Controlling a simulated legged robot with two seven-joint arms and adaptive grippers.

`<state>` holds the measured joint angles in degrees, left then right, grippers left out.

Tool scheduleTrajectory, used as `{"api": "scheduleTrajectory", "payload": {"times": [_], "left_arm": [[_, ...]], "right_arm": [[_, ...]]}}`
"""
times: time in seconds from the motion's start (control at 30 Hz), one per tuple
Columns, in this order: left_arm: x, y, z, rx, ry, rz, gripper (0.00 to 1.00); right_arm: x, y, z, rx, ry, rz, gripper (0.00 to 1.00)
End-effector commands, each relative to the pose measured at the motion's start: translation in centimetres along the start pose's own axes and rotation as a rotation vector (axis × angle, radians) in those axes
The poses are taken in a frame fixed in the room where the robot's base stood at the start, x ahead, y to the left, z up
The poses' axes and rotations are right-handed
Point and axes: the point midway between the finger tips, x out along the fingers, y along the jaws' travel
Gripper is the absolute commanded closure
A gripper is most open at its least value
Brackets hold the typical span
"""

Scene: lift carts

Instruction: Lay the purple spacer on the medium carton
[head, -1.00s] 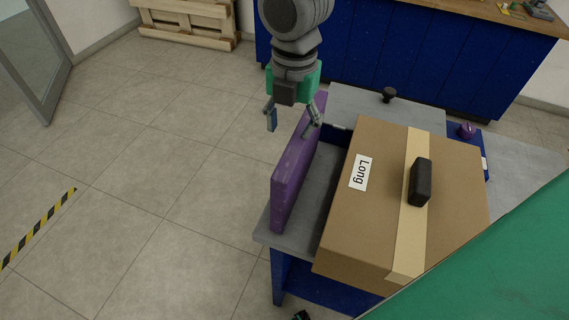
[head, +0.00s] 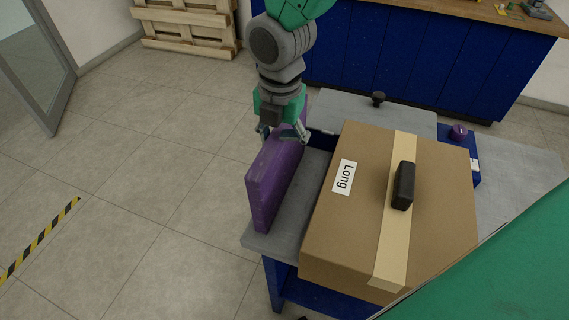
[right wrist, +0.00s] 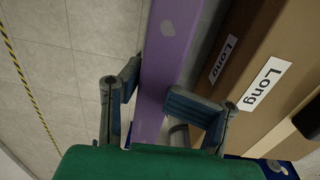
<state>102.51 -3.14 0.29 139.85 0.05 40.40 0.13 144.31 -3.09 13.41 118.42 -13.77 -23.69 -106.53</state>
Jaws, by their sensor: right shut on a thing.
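The purple spacer (head: 272,182) is a flat slab standing on its long edge on the grey top of the cart, left of the carton. My right gripper (head: 284,134) reaches down over the spacer's far end and is shut on it. In the right wrist view the two fingers (right wrist: 150,98) sit on either side of the purple spacer (right wrist: 163,55). A brown carton (head: 350,230) labelled "Long" lies beside the spacer with a narrow gap between them. I see no carton marked medium. My left gripper is not in view.
A black handle-like block (head: 404,185) lies on the carton's tape strip. A purple knob (head: 458,132) is at right. Open floor lies left; a pallet (head: 185,25) stands behind.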

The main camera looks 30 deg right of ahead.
Motion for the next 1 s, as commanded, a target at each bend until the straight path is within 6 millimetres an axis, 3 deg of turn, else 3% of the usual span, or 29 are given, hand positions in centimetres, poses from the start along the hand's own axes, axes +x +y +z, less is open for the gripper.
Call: {"api": "scheduleTrajectory", "payload": {"times": [0.03,0.17,0.63,1.0], "left_arm": [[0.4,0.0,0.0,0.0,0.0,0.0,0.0],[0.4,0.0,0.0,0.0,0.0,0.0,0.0],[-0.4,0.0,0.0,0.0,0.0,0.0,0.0],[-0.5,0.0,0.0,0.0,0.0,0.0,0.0]], "right_arm": [[2.3,-1.8,-1.5,-0.006,0.036,-0.057,1.0],[1.7,-1.7,-1.4,-0.006,0.036,-0.057,1.0],[-6.9,-1.8,-1.4,-0.003,0.029,-0.044,1.0],[-8.5,-1.6,-1.1,-0.002,0.028,-0.045,1.0]]}}
